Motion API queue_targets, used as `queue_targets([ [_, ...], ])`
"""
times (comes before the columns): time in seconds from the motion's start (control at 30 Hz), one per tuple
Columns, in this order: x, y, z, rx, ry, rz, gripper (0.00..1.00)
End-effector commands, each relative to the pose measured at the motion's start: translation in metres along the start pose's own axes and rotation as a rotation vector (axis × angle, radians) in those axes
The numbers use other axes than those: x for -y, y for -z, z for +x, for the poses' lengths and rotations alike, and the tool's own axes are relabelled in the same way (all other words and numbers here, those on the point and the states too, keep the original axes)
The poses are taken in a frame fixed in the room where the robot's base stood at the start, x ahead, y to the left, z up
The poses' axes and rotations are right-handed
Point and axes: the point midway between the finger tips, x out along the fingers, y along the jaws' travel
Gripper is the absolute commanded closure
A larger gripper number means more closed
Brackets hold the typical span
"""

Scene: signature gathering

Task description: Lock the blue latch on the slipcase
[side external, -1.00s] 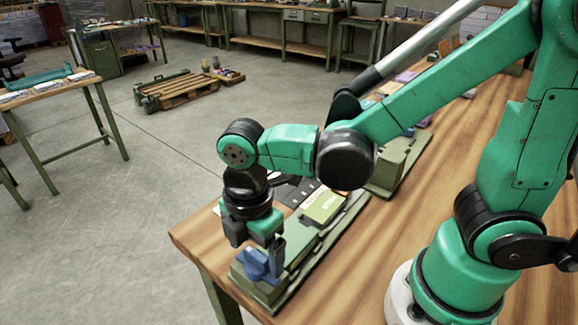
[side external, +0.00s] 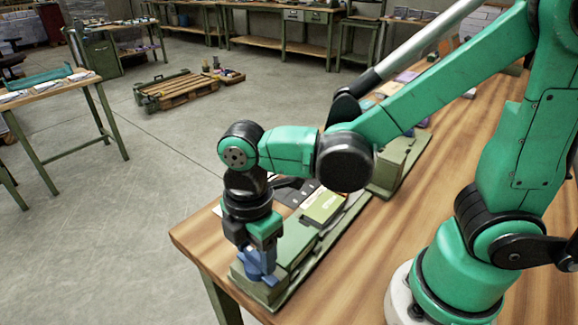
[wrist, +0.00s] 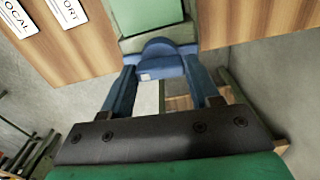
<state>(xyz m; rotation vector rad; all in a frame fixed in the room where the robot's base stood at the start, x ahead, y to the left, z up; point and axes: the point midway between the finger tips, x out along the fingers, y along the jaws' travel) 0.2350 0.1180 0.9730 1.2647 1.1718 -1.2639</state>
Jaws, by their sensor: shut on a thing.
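The blue latch (side external: 252,272) sits at the near end of the green slipcase (side external: 296,243), by the table's front left corner. In the wrist view the blue latch (wrist: 163,62) lies across the end of the green slipcase (wrist: 147,15). My gripper (side external: 262,258) points down over the latch. In the wrist view my gripper (wrist: 161,72) has one finger on each side of the latch and is shut on it. The fingers partly hide the latch in the side view, so I cannot tell its exact turn.
The slipcase rests on a long green base (side external: 318,255) on the wooden table (side external: 345,262). A yellow-green item (side external: 323,207) lies farther along, before another green fixture (side external: 398,162). White labels (wrist: 67,10) show at the wrist view's upper left. The table's right side has clear room.

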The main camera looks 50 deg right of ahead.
Motion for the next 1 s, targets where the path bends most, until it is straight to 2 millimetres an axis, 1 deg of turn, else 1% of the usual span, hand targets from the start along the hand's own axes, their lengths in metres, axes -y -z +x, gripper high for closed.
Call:
queue_targets([
  [0.27,0.0002,0.0003,0.0,0.0,0.002,0.204,0.98],
  [1.0,0.0,0.0005,0.0001,-0.001,0.001,0.905,0.98],
])
